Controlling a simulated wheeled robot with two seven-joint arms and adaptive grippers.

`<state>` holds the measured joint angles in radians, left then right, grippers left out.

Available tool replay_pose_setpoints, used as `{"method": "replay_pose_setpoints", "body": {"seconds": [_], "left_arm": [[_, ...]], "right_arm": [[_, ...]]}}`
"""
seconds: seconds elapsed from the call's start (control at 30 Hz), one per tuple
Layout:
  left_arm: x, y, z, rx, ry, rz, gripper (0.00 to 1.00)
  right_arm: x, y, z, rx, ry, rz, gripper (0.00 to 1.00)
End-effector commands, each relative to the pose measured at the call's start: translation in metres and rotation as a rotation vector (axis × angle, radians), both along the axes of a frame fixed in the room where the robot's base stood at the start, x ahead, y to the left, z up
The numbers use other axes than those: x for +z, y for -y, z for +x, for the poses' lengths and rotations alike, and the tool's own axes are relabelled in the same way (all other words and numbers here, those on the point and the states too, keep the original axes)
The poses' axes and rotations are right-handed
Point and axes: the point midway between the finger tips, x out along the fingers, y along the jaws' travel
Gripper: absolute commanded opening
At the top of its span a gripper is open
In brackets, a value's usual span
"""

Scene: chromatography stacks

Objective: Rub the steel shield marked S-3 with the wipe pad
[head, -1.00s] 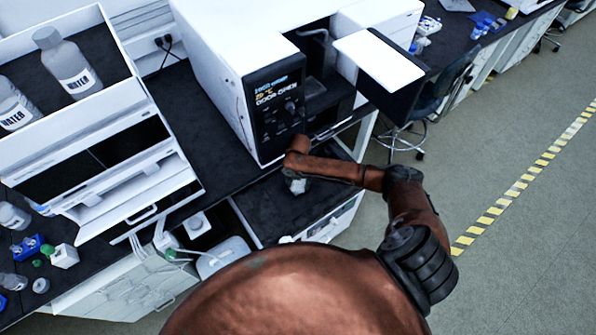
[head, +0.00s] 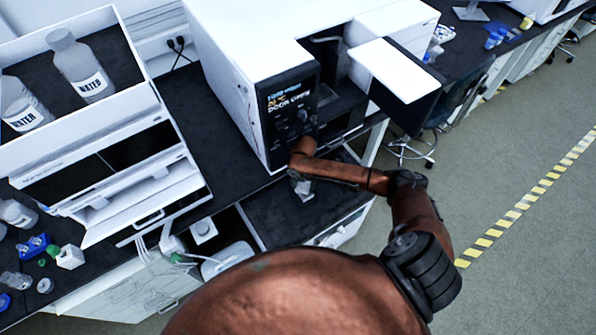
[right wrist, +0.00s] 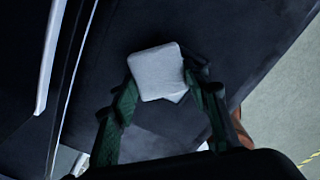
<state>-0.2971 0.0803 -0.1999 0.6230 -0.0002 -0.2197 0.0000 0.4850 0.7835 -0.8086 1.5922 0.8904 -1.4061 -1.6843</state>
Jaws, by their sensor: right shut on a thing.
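My right gripper (head: 303,190) hangs over the low dark worktop in front of the white instrument. In the right wrist view its fingers (right wrist: 165,88) are shut on a pale, square wipe pad (right wrist: 156,70). The pad is held at the fingertips, above a dark surface; I cannot tell whether it touches anything. In the head view the pad is too small to make out clearly. I cannot make out a steel shield or an S-3 mark in either view. My left gripper is not in view.
The white instrument (head: 235,70) has its door (head: 392,70) swung open and a dark display panel (head: 291,110). The low dark worktop (head: 275,215) is mostly clear. A white rack with water bottles (head: 79,66) stands at left. A white jug (head: 228,260) is below it.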

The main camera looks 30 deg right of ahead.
Motion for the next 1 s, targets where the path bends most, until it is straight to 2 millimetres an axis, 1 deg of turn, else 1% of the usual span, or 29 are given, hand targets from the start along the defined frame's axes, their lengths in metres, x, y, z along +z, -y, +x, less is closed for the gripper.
{"method": "replay_pose_setpoints", "body": {"seconds": [0.03,0.13,0.27,0.47,0.7,0.83,1.0], "left_arm": [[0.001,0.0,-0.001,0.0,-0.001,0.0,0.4],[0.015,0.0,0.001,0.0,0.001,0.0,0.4],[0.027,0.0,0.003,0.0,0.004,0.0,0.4],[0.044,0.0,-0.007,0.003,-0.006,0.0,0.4],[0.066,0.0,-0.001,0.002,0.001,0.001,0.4],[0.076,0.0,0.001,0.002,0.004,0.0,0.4],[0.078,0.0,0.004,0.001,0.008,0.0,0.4]], "right_arm": [[0.005,0.001,0.002,-0.001,0.005,0.001,0.23],[0.023,0.001,0.002,0.0,0.006,0.0,0.23],[0.033,-0.001,0.002,0.002,0.005,0.001,0.23],[0.05,0.001,0.001,-0.002,0.006,0.0,0.23],[0.071,0.005,-0.002,-0.009,0.004,0.0,0.23],[0.08,0.007,-0.003,-0.013,0.004,0.0,0.23],[0.082,0.008,-0.004,-0.014,0.004,-0.001,0.23]]}}
